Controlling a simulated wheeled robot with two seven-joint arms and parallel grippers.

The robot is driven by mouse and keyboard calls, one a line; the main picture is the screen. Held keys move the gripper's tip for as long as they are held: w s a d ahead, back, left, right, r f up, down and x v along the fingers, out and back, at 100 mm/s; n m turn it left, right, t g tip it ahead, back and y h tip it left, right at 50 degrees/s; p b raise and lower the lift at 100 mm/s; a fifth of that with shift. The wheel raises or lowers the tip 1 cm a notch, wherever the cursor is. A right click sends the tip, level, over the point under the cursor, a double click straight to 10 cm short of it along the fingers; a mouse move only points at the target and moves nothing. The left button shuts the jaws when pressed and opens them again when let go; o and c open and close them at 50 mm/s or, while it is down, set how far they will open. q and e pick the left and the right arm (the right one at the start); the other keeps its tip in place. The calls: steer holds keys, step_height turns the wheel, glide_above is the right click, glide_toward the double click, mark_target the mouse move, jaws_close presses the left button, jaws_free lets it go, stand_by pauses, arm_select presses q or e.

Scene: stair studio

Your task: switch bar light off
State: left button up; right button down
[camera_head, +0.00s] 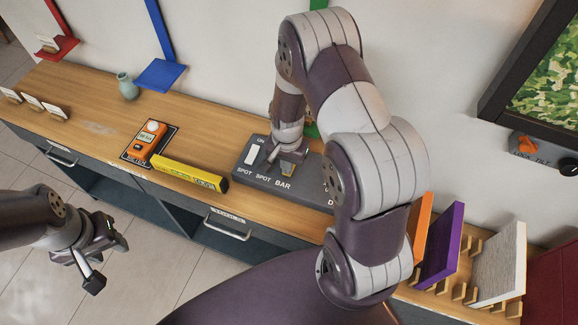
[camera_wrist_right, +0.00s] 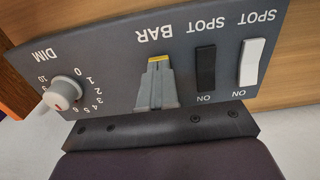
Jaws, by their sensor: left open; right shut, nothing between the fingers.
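The dark grey switch panel (camera_head: 300,189) lies on the wooden counter, with SPOT, SPOT and BAR labels. In the right wrist view the panel (camera_wrist_right: 110,65) shows a white SPOT rocker (camera_wrist_right: 251,62), a black SPOT rocker (camera_wrist_right: 205,68) and a white DIM dial (camera_wrist_right: 65,92). My right gripper (camera_wrist_right: 157,84) is shut and empty, with its fingertips over the BAR switch position. A yellow bar switch (camera_wrist_right: 157,58) shows just past the fingertips; the rest is hidden, so its tilt and contact cannot be told. My left gripper (camera_head: 104,255) is open and empty, away from the counter at the left.
On the counter (camera_head: 88,110) are an orange meter (camera_head: 147,142), a yellow level (camera_head: 188,174) and a green vase (camera_head: 128,88). Orange, purple and pale boards (camera_head: 500,263) stand at the right. A framed camouflage picture (camera_head: 550,80) hangs on the wall.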

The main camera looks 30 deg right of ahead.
steer(key=shift+f, duration=0.25)
steer(key=shift+r, duration=0.1)
step_height(320, 180, up, 7)
steer(key=p, duration=0.6)
stand_by(0.4)
